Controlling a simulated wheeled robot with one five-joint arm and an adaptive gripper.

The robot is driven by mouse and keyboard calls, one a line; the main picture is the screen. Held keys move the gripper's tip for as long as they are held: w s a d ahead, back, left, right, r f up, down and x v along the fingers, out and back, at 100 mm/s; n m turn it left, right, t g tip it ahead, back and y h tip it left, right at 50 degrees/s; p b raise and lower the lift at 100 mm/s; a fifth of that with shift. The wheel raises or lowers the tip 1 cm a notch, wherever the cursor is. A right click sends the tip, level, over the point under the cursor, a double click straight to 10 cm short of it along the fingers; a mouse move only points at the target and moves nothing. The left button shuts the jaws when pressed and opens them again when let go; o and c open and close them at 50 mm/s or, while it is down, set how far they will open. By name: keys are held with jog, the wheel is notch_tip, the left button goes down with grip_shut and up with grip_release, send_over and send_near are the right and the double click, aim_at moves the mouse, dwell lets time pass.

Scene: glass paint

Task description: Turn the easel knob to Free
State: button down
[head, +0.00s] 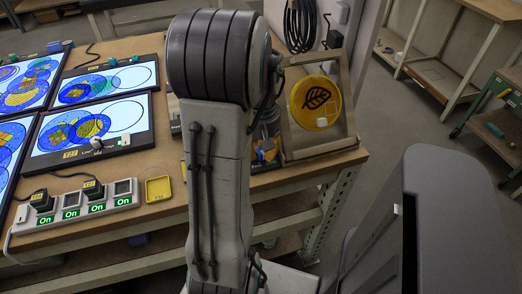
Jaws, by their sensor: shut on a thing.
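The wooden easel (343,130) stands at the right end of the workbench and holds a round amber glass piece (318,102) with a dark leaf painted on it. My gripper (268,130) is mostly hidden behind my large grey arm link; only a dark part shows at the link's right edge, beside the easel's left side. It is shut on the easel knob, low at the easel's left. The knob is mostly covered, and its setting cannot be read.
Lit panels with blue and yellow circles (110,80) fill the bench's left. A power strip (75,215) with green "On" labels and a small yellow tray (158,189) lie at the front. A black cable coil (301,25) hangs behind the easel.

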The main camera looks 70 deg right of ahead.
aim_at(261, 151)
jog(key=m, duration=0.4)
jog(key=shift+a+f+m, duration=0.15)
jog(key=shift+m, duration=0.15)
jog(key=m, duration=0.4)
jog(key=shift+m, duration=0.3)
jog(key=c, duration=0.9)
grip_release()
jog(key=shift+c, duration=0.2)
jog(key=shift+r, duration=0.2)
notch_tip(261, 151, up, 12)
jog(key=shift+f, duration=0.15)
dwell(0.3)
